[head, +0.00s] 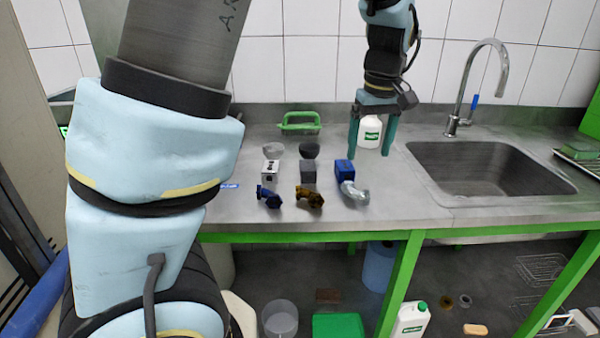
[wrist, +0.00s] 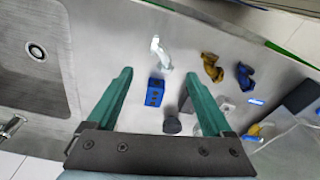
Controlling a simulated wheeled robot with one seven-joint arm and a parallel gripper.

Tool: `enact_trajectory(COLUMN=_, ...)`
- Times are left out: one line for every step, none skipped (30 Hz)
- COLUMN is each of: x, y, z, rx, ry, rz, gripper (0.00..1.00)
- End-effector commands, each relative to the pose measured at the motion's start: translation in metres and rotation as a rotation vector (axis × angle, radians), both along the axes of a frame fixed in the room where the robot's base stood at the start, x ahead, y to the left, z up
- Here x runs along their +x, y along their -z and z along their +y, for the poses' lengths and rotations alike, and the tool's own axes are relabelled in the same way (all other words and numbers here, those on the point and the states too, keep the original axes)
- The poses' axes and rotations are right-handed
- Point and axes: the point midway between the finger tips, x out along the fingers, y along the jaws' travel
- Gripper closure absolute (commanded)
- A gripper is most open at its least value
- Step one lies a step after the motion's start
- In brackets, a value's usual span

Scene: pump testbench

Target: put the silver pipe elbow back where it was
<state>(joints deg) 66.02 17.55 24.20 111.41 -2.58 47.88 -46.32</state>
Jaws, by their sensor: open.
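The silver pipe elbow (head: 354,193) lies on the grey counter (head: 420,205) near its front edge, just in front of a blue block (head: 344,168). My gripper (head: 369,154) is open and empty, pointing down above the counter, behind and above the elbow. In the wrist view the open fingers (wrist: 159,75) have the blue block between them in the picture, and the elbow lies past the fingertips.
A brown elbow (head: 310,198) and a dark blue elbow (head: 268,197) lie to the left. Behind them stand a grey block (head: 308,172), a white block (head: 270,170) and two round pieces. A white bottle (head: 370,131) stands behind my gripper. The sink (head: 490,175) is at right.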

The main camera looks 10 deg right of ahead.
Motion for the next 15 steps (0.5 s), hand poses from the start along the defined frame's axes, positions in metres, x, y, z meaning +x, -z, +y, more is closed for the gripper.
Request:
enact_trajectory(x=0.001, y=0.0, z=0.001, rx=0.0, ry=-0.001, rz=0.0, gripper=0.15)
enact_trajectory(x=0.001, y=0.001, z=0.003, rx=0.0, ry=-0.001, rz=0.001, gripper=0.15)
enact_trajectory(x=0.003, y=0.002, z=0.008, rx=-0.001, ry=-0.001, rz=0.003, gripper=0.15)
enact_trajectory(x=0.005, y=0.003, z=0.014, rx=-0.002, ry=-0.001, rz=0.006, gripper=0.15)
enact_trajectory(x=0.007, y=0.005, z=0.022, rx=-0.003, ry=-0.001, rz=0.008, gripper=0.15)
enact_trajectory(x=0.01, y=0.008, z=0.034, rx=-0.005, ry=0.002, rz=0.012, gripper=0.15)
enact_trajectory(x=0.012, y=0.011, z=0.046, rx=-0.007, ry=0.005, rz=0.015, gripper=0.15)
enact_trajectory(x=0.014, y=0.013, z=0.058, rx=-0.01, ry=0.008, rz=0.018, gripper=0.15)
enact_trajectory(x=0.017, y=0.017, z=0.077, rx=-0.012, ry=0.014, rz=0.022, gripper=0.15)
enact_trajectory(x=0.018, y=0.02, z=0.09, rx=-0.016, ry=0.022, rz=0.024, gripper=0.15)
enact_trajectory(x=0.018, y=0.024, z=0.105, rx=-0.019, ry=0.028, rz=0.025, gripper=0.15)
enact_trajectory(x=0.017, y=0.028, z=0.123, rx=-0.022, ry=0.039, rz=0.026, gripper=0.15)
enact_trajectory(x=0.016, y=0.031, z=0.136, rx=-0.025, ry=0.047, rz=0.025, gripper=0.15)
enact_trajectory(x=0.015, y=0.034, z=0.15, rx=-0.025, ry=0.055, rz=0.026, gripper=0.15)
enact_trajectory(x=0.012, y=0.037, z=0.167, rx=-0.027, ry=0.068, rz=0.023, gripper=0.15)
